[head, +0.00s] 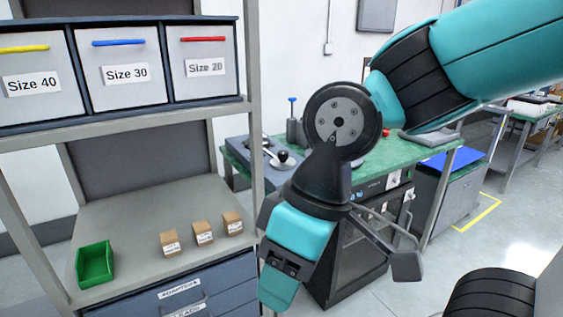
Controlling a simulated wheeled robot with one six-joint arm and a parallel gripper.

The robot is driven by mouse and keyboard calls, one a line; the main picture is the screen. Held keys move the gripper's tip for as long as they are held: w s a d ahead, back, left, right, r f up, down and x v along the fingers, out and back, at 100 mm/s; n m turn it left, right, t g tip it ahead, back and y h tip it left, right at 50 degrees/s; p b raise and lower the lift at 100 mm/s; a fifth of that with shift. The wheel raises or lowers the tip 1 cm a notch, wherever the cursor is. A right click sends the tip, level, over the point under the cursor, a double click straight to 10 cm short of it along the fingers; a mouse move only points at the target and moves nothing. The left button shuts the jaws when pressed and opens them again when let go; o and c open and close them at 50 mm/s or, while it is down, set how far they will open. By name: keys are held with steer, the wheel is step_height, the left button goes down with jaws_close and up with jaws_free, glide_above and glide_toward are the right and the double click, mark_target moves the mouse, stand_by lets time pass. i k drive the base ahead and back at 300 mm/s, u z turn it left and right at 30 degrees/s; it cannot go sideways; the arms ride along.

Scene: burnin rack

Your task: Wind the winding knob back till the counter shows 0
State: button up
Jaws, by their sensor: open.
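My gripper (335,262) is in the middle of the head view, in front of the green workbench. Its fingers are spread apart with nothing between them. A grey device on the bench has a small dark round knob (283,156) on a pale base. I cannot tell whether this is the winding knob. No counter digits can be read. My gripper is lower in the picture than this knob and apart from it. My arm hides much of the bench top.
A shelf unit (253,70) at left holds labelled drawers, a green bin (95,264) and small brown boxes (203,232). The green bench (436,147) has dark equipment below. A blue-topped grey cabinet (447,190) stands at right. Floor shows at lower right.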

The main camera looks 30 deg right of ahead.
mark_target(283, 161)
steer(key=k, duration=1.2)
steer(key=z, duration=0.95)
steer(key=i, duration=1.75)
steer(key=u, duration=0.95)
